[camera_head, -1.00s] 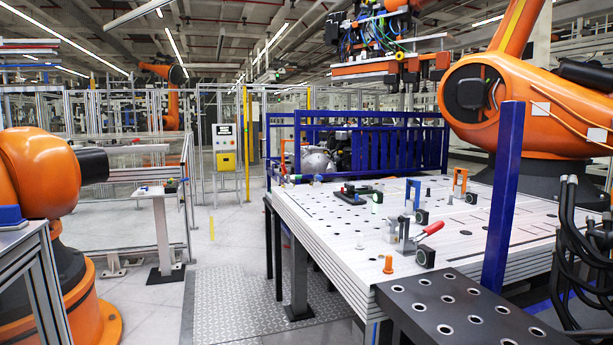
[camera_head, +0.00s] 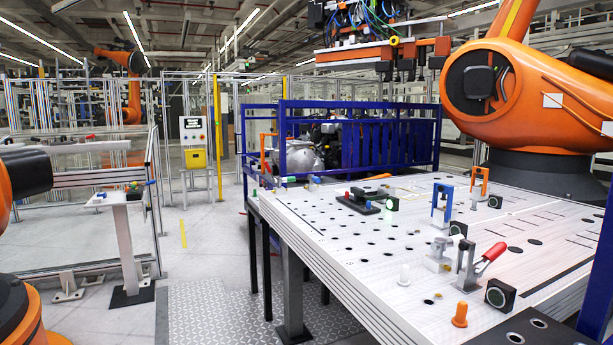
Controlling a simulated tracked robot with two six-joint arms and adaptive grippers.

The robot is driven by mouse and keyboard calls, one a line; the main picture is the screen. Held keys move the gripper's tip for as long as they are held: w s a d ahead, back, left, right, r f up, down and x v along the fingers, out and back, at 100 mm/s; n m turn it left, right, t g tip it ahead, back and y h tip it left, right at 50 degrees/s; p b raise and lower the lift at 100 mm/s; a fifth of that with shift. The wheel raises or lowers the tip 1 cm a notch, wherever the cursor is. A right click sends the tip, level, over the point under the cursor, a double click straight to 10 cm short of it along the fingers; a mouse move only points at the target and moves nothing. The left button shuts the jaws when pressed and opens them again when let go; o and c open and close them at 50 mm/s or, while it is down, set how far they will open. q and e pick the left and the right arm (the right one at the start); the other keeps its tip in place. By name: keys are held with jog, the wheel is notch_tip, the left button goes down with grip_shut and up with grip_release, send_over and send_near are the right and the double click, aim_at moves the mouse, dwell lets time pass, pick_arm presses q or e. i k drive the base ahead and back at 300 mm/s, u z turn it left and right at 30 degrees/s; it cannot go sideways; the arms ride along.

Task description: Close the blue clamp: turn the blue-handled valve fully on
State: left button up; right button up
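A blue upright clamp-like bracket (camera_head: 441,196) stands on the right part of the white perforated table (camera_head: 330,262). I cannot tell whether it is open or closed. A small fitting with a blue handle (camera_head: 315,180) sits at the table's far left edge, beside one with a green-teal handle (camera_head: 289,180). Another small blue-ended piece (camera_head: 100,196) lies on a white stand (camera_head: 124,240) at the left. These are too small to tell which is the valve or how its handle is turned. Neither of my grippers is in view.
A red-handled toggle clamp (camera_head: 491,257), an orange peg (camera_head: 460,314) and an orange bracket (camera_head: 480,182) stand on the table. A blue fence (camera_head: 390,142) and large orange robot (camera_head: 530,110) stand behind. The floor left of the table (camera_head: 205,255) is clear.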

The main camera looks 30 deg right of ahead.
aim_at(312, 178)
jog(key=u, duration=0.05)
jog(key=i, duration=3)
jog(key=z, duration=1.75)
